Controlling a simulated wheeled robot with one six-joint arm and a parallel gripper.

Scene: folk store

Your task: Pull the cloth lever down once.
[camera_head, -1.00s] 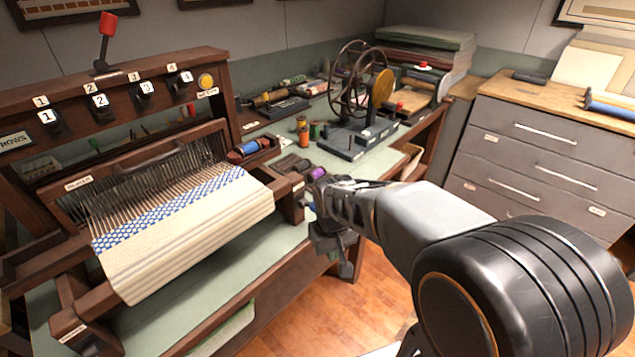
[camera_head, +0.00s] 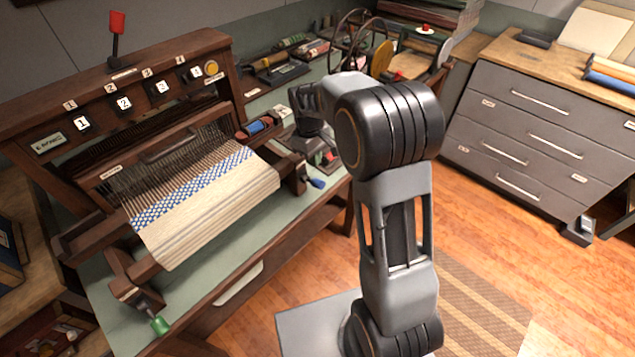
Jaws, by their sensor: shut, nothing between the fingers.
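The wooden loom (camera_head: 215,45) stands on the left with a blue-and-white cloth (camera_head: 205,205) on it. Three handled levers show on the loom: a red-handled one (camera_head: 117,24) upright on top, a blue-handled one (camera_head: 316,183) at the right front, and a green-handled one (camera_head: 158,325) at the lower left front. I cannot read which is the cloth lever. My gripper (camera_head: 303,108) is shut and empty, right of the loom's upper frame and above the bench. It touches no lever that I can see. My arm hides part of the bench behind it.
Numbered knobs (camera_head: 124,102) line the loom's top beam. A spinning wheel (camera_head: 382,58) and spools stand on the bench behind my arm. Grey drawers (camera_head: 540,115) stand at the right. The wooden floor (camera_head: 300,275) before the bench has free room.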

